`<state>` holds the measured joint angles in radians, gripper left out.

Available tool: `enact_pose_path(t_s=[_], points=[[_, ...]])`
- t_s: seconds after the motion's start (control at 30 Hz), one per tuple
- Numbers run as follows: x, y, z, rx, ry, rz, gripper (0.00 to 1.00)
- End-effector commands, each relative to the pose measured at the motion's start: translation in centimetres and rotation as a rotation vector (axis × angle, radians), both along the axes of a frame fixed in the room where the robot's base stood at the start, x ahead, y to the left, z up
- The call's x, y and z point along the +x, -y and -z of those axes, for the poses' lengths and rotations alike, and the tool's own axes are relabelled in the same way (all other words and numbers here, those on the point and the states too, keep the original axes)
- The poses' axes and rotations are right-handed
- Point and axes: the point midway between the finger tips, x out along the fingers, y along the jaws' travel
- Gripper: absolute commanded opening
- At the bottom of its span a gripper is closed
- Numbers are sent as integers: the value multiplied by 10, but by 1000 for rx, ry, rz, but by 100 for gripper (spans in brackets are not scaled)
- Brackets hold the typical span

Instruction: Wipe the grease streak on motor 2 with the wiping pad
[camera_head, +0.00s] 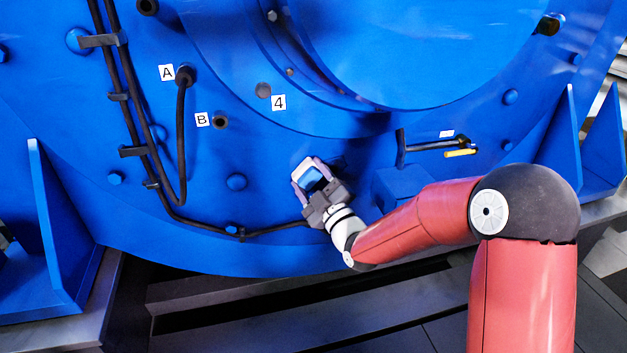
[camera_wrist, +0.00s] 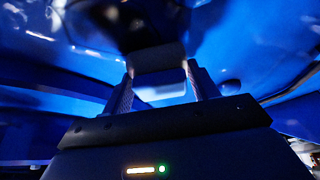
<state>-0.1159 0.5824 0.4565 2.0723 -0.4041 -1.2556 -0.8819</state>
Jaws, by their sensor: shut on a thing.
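My gripper (camera_head: 314,181) is shut on the wiping pad and is close to the lower face of the big blue motor (camera_head: 270,215). In the wrist view the pad (camera_wrist: 157,57) is a pale grey block held across the two fingertips (camera_wrist: 160,78). A dark, blurred smear (camera_wrist: 125,20) lies on the blue surface just beyond the pad; it looks like the grease streak. In the head view a dark patch shows just right of the fingertips, partly hidden by my gripper. I cannot tell whether the pad touches the surface. No motor number 2 is legible.
Black cables (camera_head: 133,120) run down the motor's left side, and one passes along the bottom behind my gripper. Labels A (camera_head: 167,73), B (camera_head: 202,120) and 4 (camera_head: 279,102) mark ports. A black-handled tool (camera_head: 402,148) and a yellow-tipped item (camera_head: 460,153) are at the right.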

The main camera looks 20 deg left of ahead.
Motion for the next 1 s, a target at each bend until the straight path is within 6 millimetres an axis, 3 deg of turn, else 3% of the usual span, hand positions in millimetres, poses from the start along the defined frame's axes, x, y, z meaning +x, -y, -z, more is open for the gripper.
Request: enact_pose_path(t_s=[1.0], points=[[39,61,1,0,-1,10,41]])
